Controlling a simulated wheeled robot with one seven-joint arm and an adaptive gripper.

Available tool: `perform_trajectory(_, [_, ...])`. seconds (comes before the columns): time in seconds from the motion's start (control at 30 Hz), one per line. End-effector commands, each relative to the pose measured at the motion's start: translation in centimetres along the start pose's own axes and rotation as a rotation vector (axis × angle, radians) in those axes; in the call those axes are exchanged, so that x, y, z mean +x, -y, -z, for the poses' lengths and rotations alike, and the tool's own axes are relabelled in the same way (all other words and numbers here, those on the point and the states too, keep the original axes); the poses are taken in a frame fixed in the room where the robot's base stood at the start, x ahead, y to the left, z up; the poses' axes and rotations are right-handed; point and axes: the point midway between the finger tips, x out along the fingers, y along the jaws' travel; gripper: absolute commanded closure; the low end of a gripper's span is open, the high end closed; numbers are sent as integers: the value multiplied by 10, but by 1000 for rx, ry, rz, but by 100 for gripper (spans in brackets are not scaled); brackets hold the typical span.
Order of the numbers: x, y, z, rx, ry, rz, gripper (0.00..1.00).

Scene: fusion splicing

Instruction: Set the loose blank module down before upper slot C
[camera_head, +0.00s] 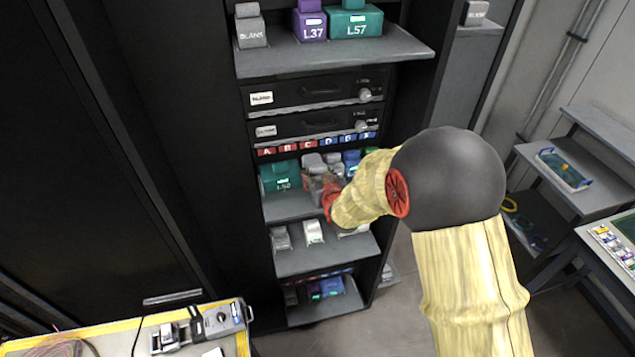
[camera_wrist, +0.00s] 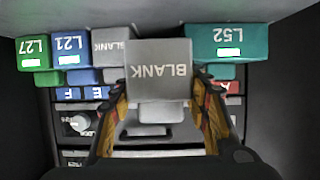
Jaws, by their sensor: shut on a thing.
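My gripper (camera_head: 325,187) reaches into the upper module shelf of the black cabinet. In the wrist view its orange fingers (camera_wrist: 161,80) are shut on a grey blank module (camera_wrist: 160,68), whose face reads BLANK upside down. It stands nearer the camera than the neighbouring modules. The red C label (camera_head: 310,145) is above the gripper area in the head view; the slot behind the held module is hidden. A teal L52 module (camera_wrist: 227,42) is on its right in the wrist view. Another grey blank (camera_wrist: 112,46) is on its left. Whether the held module touches the shelf I cannot tell.
Blue L21 (camera_wrist: 71,48) and green L27 (camera_wrist: 33,50) stand beyond the other blank. Black panels with knobs (camera_head: 314,90) lie above the labels. A lower shelf (camera_head: 326,257) holds grey pieces. A workbench (camera_head: 238,343) is at the lower left.

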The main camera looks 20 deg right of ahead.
Motion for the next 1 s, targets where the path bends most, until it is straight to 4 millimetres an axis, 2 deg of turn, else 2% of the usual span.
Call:
perform_trajectory(0.27, [15, -2, -8, 0, 0, 0, 81])
perform_trajectory(0.4, [21, -1, -29, 0, 3, 0, 81])
perform_trajectory(0.47, [24, -1, -33, 0, 0, 0, 81])
perform_trajectory(0.87, [26, -1, -38, 0, -2, 0, 81])
perform_trajectory(0.9, [25, -1, -38, 0, 0, 0, 52])
perform_trajectory(1.0, [25, -1, -37, 0, 0, 0, 46])
